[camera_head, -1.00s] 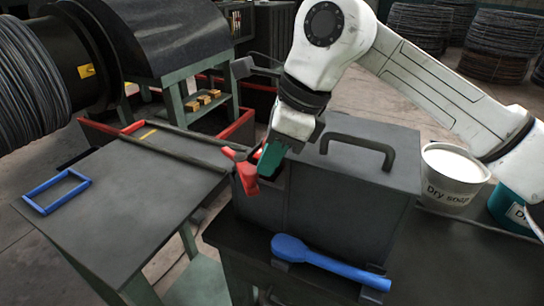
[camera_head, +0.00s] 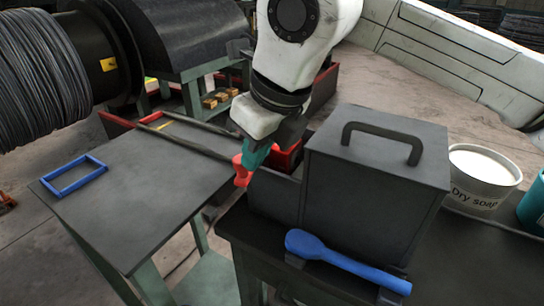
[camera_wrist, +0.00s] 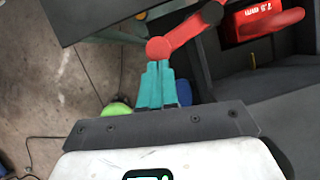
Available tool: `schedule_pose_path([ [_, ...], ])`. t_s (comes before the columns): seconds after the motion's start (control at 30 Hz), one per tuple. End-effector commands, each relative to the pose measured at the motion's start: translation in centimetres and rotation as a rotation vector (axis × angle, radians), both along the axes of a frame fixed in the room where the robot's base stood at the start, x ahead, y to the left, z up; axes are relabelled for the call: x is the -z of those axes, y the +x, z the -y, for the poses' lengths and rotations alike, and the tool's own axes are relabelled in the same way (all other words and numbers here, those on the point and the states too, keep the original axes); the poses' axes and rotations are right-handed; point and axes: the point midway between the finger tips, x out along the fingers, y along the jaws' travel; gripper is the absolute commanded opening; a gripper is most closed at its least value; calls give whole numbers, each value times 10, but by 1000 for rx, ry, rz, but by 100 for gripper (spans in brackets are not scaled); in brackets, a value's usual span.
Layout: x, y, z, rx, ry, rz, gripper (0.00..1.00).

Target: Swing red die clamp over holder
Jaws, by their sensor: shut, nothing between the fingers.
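The red die clamp (camera_head: 242,170) is at the left end of the dark box in the head view. In the wrist view the clamp (camera_wrist: 185,33) is a red bar with a rounded end and a dark pivot. My gripper (camera_head: 250,161) has teal fingers, shut with nothing between them. In the wrist view the fingertips (camera_wrist: 157,65) are right at the clamp's rounded end; whether they touch it I cannot tell. A red die marked "7.5 mm" (camera_wrist: 262,22) sits in the dark holder (camera_wrist: 232,60), beside the clamp bar. My wrist partly hides this area in the head view.
The dark box with a handle (camera_head: 375,180) stands right of the clamp. A blue spoon-shaped tool (camera_head: 345,262) lies in front of it. A "Dry soap" bucket (camera_head: 482,180) is at right. A grey table (camera_head: 140,200) with a blue frame (camera_head: 73,175) is at left.

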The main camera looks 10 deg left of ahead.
Motion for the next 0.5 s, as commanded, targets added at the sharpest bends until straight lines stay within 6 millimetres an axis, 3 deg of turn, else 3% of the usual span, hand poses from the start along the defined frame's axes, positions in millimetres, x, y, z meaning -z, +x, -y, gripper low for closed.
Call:
schedule_pose_path([
  [0.3,2,-2,-30,289,-3,2,0],
  [0.5,2,1,-45,284,-3,-2,0],
])
